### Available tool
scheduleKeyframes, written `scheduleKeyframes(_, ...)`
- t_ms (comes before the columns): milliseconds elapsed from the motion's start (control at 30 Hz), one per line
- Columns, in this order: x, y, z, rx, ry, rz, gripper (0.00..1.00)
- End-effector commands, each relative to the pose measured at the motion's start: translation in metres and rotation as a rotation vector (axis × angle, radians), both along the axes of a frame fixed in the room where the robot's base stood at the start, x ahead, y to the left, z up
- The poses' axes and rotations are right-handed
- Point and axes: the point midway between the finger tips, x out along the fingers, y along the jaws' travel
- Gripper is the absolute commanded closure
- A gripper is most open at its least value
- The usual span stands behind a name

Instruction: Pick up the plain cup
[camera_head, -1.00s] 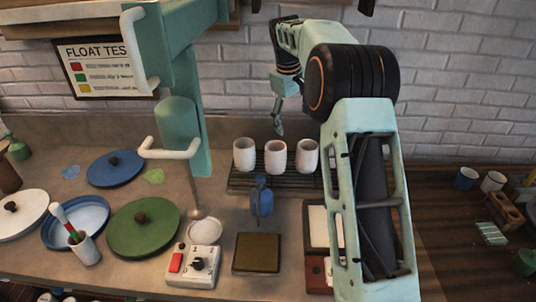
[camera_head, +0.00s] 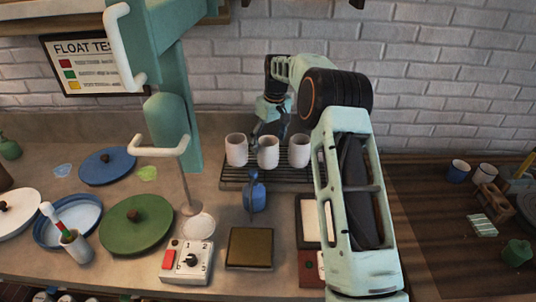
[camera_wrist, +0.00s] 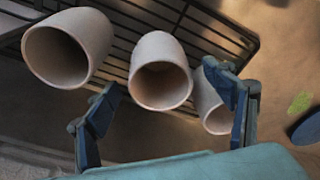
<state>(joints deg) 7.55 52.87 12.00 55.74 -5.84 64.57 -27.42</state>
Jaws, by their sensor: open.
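Three white cups stand in a row on a dark slatted rack (camera_head: 232,180): a left cup (camera_head: 236,151), a middle cup (camera_head: 268,153) and a right cup (camera_head: 299,151). Fine surface detail is too small to tell surely which is plain. My gripper (camera_head: 270,126) is just behind the row, near the middle cup, open and empty. In the wrist view, its fingers (camera_wrist: 166,88) spread to either side of the middle cup (camera_wrist: 158,50). Another cup (camera_wrist: 70,45) lies beyond the left finger; the third (camera_wrist: 212,108) is partly hidden by the right finger.
A blue bottle-like object (camera_head: 255,197) stands in front of the rack. A control box (camera_head: 188,262) and a brown square pad (camera_head: 250,248) lie nearer. A green stand (camera_head: 180,110) rises left of the cups; the brick wall (camera_head: 440,90) is behind.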

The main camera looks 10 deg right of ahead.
Motion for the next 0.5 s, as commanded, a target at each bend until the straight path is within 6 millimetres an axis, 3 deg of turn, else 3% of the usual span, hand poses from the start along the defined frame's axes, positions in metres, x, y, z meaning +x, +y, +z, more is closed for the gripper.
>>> scheduleKeyframes(133, 0.003, 0.002, -0.022, 0.0, 0.001, 0.0, 0.24)
scheduleKeyframes(367, 0.004, 0.002, -0.027, 0.0, 0.0, 0.0, 0.24)
scheduleKeyframes(500, 0.004, 0.002, -0.027, 0.0, 0.0, 0.0, 0.36)
